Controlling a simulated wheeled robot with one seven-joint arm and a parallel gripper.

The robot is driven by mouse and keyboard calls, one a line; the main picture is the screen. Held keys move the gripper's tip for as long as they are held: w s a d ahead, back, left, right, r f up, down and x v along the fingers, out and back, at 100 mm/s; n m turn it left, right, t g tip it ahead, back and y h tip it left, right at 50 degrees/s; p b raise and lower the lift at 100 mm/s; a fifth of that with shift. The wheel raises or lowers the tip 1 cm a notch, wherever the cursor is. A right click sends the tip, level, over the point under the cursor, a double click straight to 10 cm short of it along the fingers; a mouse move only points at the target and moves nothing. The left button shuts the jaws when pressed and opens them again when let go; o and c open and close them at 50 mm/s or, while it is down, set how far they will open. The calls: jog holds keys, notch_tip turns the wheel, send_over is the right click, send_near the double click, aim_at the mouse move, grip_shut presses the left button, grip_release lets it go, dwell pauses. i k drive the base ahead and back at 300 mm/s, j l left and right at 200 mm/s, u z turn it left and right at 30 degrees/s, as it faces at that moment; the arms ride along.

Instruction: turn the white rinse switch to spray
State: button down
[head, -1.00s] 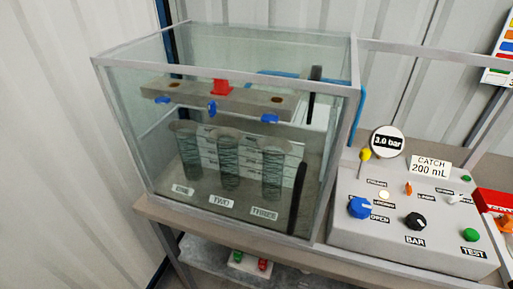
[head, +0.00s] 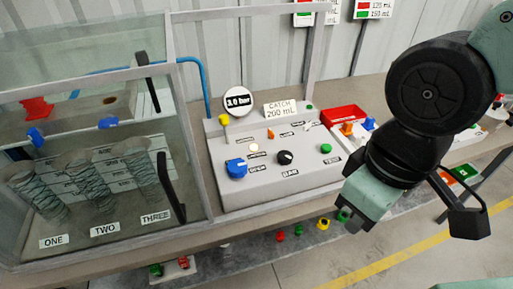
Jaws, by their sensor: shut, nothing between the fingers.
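The grey control box (head: 262,195) stands on the bench, right of the glass tank. A small white switch (head: 308,125) sits near its upper right, behind the green button. Its label and exact setting are too small to read. My arm reaches in from the upper right. My gripper (head: 468,222) is a dark shape at the right, clear of the box and well to the right of the switch. It is shut and empty, and its fingertips are not clearly seen.
A blue knob (head: 236,168), a black knob (head: 285,157), an orange lever (head: 270,133) and a green button (head: 326,148) crowd the box. A round gauge (head: 238,101) and a catch sign (head: 281,109) stand behind. The glass tank (head: 190,130) is left; a red tray (head: 343,115) is right.

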aim_at(306, 127)
jog(key=i+j+z, duration=0.1)
jog(key=i+j, duration=0.15)
jog(key=i, duration=0.15)
jog(key=i+j, duration=0.25)
jog(key=i, duration=0.15)
jog(key=z, duration=0.05)
